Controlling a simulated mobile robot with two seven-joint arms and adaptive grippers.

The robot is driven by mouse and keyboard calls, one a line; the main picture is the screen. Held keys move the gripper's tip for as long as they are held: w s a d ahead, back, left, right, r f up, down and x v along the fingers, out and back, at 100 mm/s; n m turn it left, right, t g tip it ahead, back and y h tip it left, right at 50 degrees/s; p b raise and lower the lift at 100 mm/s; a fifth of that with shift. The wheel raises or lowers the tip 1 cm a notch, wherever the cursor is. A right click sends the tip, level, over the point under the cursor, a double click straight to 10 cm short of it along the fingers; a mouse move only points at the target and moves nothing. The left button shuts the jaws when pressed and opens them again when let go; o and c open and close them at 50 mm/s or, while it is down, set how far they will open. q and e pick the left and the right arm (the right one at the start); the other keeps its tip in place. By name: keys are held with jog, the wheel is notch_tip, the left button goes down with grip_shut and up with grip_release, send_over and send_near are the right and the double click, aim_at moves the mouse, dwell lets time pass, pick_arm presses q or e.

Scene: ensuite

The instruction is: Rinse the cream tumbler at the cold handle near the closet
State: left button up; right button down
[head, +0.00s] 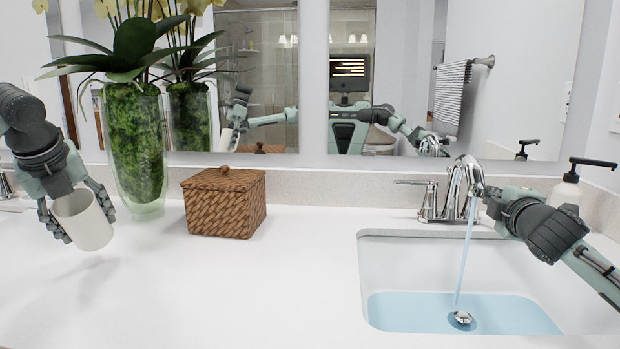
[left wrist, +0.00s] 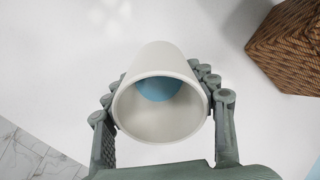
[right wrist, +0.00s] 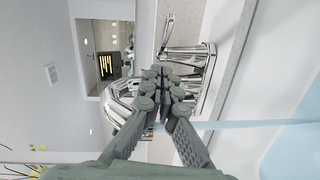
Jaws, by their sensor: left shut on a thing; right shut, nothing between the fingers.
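The cream tumbler (head: 83,220) is held above the counter at the left in the head view, slightly tilted. My left gripper (head: 80,224) is shut around its sides. The left wrist view looks into the tumbler (left wrist: 160,120), where a light blue patch like water shows. The chrome faucet (head: 460,185) is running, its stream (head: 464,260) falling into the sink. Its left handle (head: 412,182) points left. My right gripper (head: 490,197) is shut and empty beside the spout; the right wrist view shows the right handle (right wrist: 185,50) close to its fingertips (right wrist: 163,85).
The sink (head: 440,265) holds shallow blue water around a drain plug (head: 461,318). A wicker box (head: 224,203) and a glass vase of orchids (head: 135,150) stand between tumbler and sink. A soap dispenser (head: 567,190) is behind my right arm. The front counter (head: 230,290) is clear.

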jog(key=shift+w+d+f, duration=0.15)
jog(key=shift+w+d, duration=0.35)
jog(key=shift+d, duration=0.3)
jog(key=shift+w+d+f, duration=0.1)
jog(key=shift+w+d, duration=0.4)
jog(key=shift+d, duration=0.25)
jog(key=shift+d, duration=0.1)
